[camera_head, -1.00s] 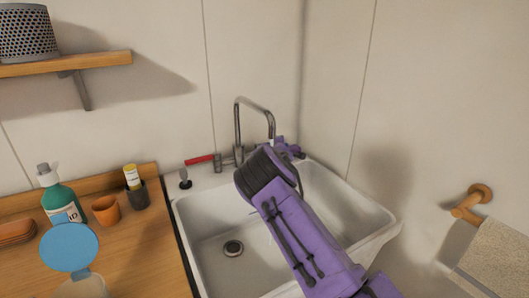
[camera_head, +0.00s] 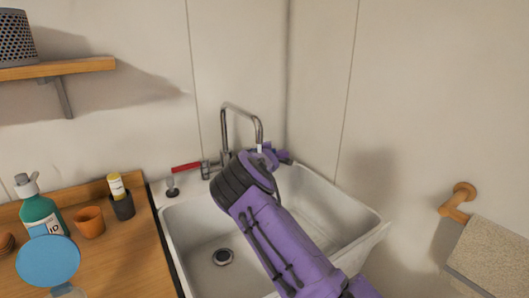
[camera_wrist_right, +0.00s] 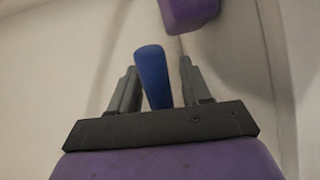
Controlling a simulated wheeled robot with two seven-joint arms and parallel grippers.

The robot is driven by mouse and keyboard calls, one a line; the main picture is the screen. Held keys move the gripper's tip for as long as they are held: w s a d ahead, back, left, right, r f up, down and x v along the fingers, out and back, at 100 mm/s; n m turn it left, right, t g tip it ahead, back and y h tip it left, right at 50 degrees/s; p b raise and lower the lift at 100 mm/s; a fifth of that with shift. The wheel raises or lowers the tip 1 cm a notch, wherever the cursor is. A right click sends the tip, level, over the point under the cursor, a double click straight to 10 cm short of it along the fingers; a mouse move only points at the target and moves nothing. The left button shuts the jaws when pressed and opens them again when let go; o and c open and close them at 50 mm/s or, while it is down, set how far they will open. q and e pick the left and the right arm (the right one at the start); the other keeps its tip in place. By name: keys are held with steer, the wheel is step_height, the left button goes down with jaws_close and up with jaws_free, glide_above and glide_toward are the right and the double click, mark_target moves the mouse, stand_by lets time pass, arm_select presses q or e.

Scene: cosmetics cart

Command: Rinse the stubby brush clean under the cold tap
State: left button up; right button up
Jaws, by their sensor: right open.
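The steel tap (camera_head: 240,108) stands at the back of the white sink (camera_head: 167,225). Its red lever (camera_head: 186,168) points left. A short pale streak (camera_head: 259,147) shows under the spout, perhaps water; my arm covers what is below. My right gripper (camera_head: 282,155) is behind the spout, mostly hidden by my purple arm. In the right wrist view my right gripper (camera_wrist_right: 158,85) is open, with a blue lever (camera_wrist_right: 153,75) between its fingers. I cannot tell whether they touch. I cannot identify the stubby brush. My left gripper is not seen in the head view.
A small dark-based object (camera_head: 172,186) stands on the sink's back left corner. The counter holds a green bottle (camera_head: 38,212), an orange cup (camera_head: 90,222) and a dark cup (camera_head: 122,207). A towel (camera_head: 492,255) hangs at right. A purple part (camera_wrist_right: 190,14) shows above the lever.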

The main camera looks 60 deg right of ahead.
steer(key=b+v, duration=0.1)
steer(key=v, duration=0.9)
steer(key=shift+a, duration=0.15)
steer(key=shift+s, duration=0.15)
